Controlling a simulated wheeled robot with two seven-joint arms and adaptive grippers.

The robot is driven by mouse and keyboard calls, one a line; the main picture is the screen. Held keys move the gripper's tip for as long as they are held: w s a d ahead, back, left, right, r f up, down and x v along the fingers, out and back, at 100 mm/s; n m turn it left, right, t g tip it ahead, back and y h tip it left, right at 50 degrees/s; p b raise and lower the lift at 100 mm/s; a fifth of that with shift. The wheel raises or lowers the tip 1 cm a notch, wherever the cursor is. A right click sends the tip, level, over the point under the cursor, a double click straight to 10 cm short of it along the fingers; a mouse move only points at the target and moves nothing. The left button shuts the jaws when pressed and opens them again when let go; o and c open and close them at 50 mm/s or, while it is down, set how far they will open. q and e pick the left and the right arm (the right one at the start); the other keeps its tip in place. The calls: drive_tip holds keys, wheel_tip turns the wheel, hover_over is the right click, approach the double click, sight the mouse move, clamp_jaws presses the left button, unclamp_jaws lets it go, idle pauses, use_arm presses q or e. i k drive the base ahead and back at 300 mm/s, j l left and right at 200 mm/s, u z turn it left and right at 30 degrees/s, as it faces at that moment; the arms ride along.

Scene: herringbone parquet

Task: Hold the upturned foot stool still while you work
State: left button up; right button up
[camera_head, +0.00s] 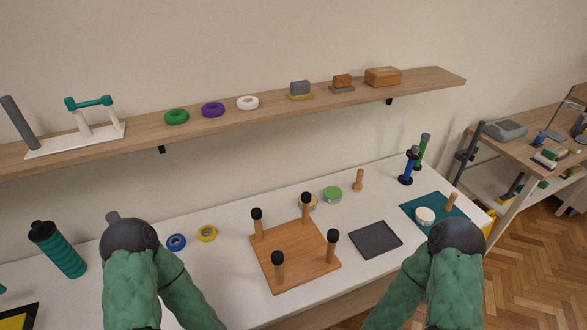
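The upturned foot stool (295,262) lies on the white worktop with its square wooden seat down. Its several wooden legs point up and have black tips. My two green arms rise from the bottom edge, one to the left of the stool and one to the right, and both are apart from it in the picture.
A dark grey square pad (375,239) lies right of the stool. A teal mat (409,207) carries a white tin (425,216) and a wooden peg (451,201). Tape rings (207,233) and a teal bottle (58,250) are left. A wooden shelf (340,101) runs above.

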sight(333, 236)
drive_tip(key=l+u, duration=0.4)
drive_tip(key=l, duration=0.15)
drive_tip(key=k+l+u, duration=0.15)
drive_tip(key=l+u, duration=0.2)
drive_tip(key=l, duration=0.15)
